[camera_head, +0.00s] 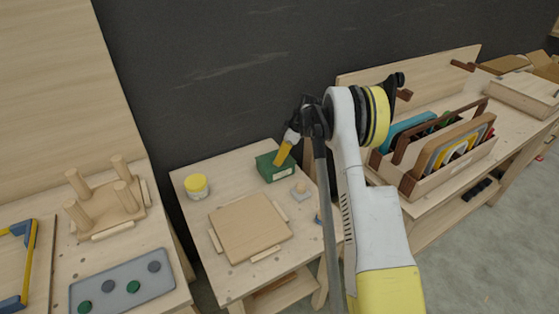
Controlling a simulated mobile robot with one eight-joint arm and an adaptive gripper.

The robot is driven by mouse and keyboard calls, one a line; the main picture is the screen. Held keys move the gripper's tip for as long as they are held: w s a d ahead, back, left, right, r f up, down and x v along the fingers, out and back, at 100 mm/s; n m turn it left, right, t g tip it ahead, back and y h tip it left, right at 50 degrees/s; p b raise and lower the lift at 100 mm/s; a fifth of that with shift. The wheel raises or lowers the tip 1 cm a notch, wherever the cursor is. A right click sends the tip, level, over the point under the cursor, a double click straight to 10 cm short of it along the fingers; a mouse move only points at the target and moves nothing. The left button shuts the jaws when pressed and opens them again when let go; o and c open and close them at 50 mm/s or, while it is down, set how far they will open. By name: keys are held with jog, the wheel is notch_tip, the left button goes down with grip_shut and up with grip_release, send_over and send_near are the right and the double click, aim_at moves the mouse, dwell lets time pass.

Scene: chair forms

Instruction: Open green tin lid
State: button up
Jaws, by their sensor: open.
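The green tin (276,168) stands near the back right of the small wooden table. It is box-shaped, with a pale label on its front. Its lid looks closed, though part of the top is hidden. My gripper (284,154) reaches down from the upper right to the tin's top. A yellow piece at its end covers part of the top's back edge. The gripper is open, but the picture is too small to show its fingers clearly. I cannot tell whether it touches the tin.
A yellow-lidded pot (197,186) stands left of the tin. My arm hides the table's right side. A dark wall (230,70) rises behind.

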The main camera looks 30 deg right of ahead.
jog(key=shift+w+a+f, duration=0.1)
jog(key=shift+w+f, duration=0.05)
jog(key=shift+f, duration=0.25)
grip_shut()
jog(key=shift+w+r+g, duration=0.1)
jog(key=shift+r+g, duration=0.1)
jog(key=shift+g, duration=0.1)
